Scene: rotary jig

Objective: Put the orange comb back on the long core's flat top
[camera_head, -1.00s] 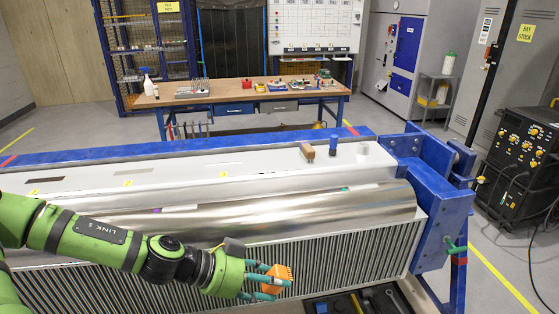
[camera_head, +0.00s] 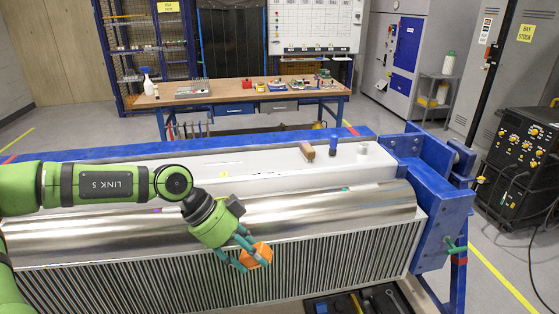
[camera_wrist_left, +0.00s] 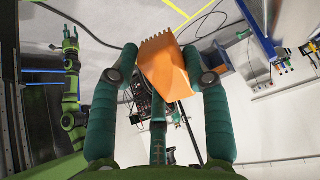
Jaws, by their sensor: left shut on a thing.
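The orange comb (camera_head: 258,256) is between the fingers of my left gripper (camera_head: 243,253), which is shut on it. In the head view they are in front of the long core's ribbed front face, below its rounded silver side. In the left wrist view the comb (camera_wrist_left: 167,68) shows its toothed edge at the top, between the dark green fingers. The long core's white flat top (camera_head: 270,164) lies behind, and my left arm hides part of it. A green arm, which looks like my right one, shows in the left wrist view; its gripper (camera_wrist_left: 70,38) is too small to read.
A brown-handled tool (camera_head: 307,150), a blue bottle-like piece (camera_head: 333,145) and a white cup (camera_head: 363,148) stand at the flat top's right part. A blue end frame (camera_head: 440,220) rises at the right. Tools lie in a dark tray (camera_head: 378,302) below.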

